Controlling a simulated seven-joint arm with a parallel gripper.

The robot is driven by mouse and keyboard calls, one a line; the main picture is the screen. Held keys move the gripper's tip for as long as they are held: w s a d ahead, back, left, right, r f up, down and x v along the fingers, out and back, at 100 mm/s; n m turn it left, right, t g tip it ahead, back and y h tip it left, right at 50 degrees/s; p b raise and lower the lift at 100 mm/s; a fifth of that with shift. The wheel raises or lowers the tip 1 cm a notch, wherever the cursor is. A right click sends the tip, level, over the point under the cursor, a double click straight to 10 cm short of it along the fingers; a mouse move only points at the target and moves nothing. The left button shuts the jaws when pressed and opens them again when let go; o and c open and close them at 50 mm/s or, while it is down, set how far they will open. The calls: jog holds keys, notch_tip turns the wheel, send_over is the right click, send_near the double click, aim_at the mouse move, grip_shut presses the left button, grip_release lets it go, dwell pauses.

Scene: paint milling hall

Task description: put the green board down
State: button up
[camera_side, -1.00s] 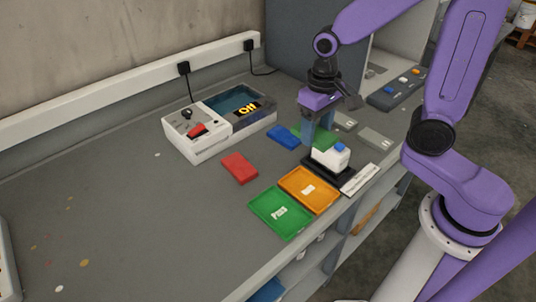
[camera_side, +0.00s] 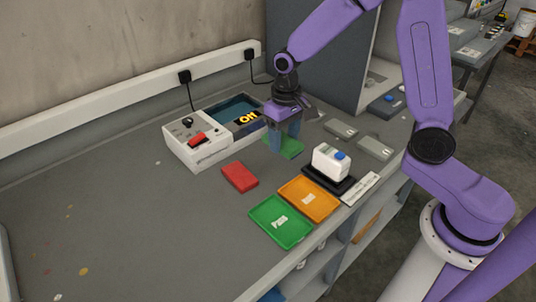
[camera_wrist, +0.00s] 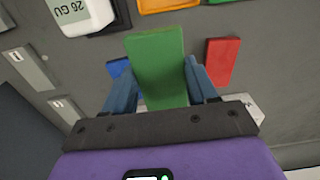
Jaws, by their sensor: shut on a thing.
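The green board (camera_side: 291,148) is between the fingers of my gripper (camera_side: 285,143), and its far part sticks out past them. In the wrist view the green board (camera_wrist: 160,60) lies between the two blue-grey fingers of my gripper (camera_wrist: 160,85). My gripper is shut on it. In the side view it is close above the bench, between the white machine and the scale with the white bottle. I cannot tell whether the board touches the bench.
A red board (camera_side: 239,177) lies in front of the white machine (camera_side: 199,142). A green tray (camera_side: 265,231) and an orange tray (camera_side: 325,212) stand at the front edge. A white bottle (camera_side: 328,161) stands on a black scale. A blue board (camera_wrist: 116,68) shows beside my gripper.

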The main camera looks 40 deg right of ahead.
send_over(268, 164)
jog(key=f, duration=0.5)
jog(key=shift+s+f, duration=0.15)
jog(key=shift+s, duration=0.1)
jog(key=shift+w+f, duration=0.15)
jog(key=shift+f, duration=0.7)
jog(key=shift+w+f, duration=0.1)
jog(key=shift+f, duration=0.7)
jog(key=shift+f, duration=0.25)
jog(key=o, duration=1.1)
jog(key=shift+c, duration=0.2)
notch_tip(268, 164, up, 18)
jog(key=shift+f, duration=0.2)
jog(key=shift+s, duration=0.1)
